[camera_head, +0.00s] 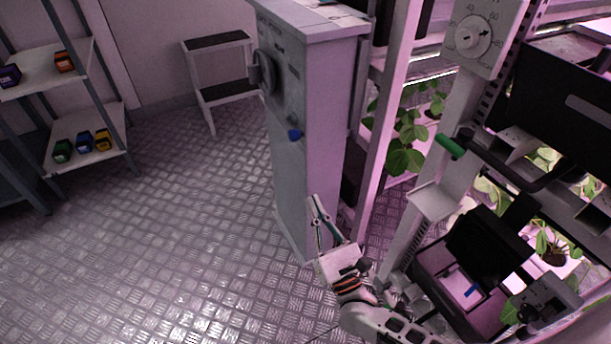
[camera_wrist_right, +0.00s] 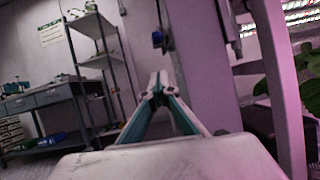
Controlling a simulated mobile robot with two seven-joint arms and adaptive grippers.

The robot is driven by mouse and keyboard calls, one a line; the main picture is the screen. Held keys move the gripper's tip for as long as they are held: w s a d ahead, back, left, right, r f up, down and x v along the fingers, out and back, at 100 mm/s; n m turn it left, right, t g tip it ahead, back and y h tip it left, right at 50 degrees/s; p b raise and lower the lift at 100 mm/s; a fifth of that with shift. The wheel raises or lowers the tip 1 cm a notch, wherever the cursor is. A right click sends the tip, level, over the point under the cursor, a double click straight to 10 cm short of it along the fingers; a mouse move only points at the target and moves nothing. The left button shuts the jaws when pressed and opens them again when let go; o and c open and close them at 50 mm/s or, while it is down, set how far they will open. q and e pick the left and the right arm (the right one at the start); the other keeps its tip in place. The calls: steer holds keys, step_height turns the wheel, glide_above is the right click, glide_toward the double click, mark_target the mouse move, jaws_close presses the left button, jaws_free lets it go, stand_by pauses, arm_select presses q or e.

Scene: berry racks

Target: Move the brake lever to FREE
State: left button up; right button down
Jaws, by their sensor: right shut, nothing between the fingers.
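A grey cabinet (camera_head: 318,150) stands upright in the middle of the head view, with a handwheel (camera_head: 264,72) on its left face. A small blue-tipped part (camera_head: 295,134) sticks out below the wheel; it may be the brake lever, but I see no FREE label I can read. My left gripper is out of view.
A green-handled bar (camera_head: 450,146) sticks out from the plant rack at the right, below a round dial (camera_head: 473,36). A step stool (camera_head: 216,41) stands behind the cabinet. A shelf with small coloured boxes (camera_head: 83,143) is at the left. The metal floor between is clear.

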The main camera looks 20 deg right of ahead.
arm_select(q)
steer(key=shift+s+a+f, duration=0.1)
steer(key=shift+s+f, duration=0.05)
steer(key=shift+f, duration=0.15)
arm_select(e)
steer(key=s+r+x, duration=0.1)
steer(key=r+x, duration=0.1)
steer(key=x, duration=1)
steer(key=shift+r, duration=0.25)
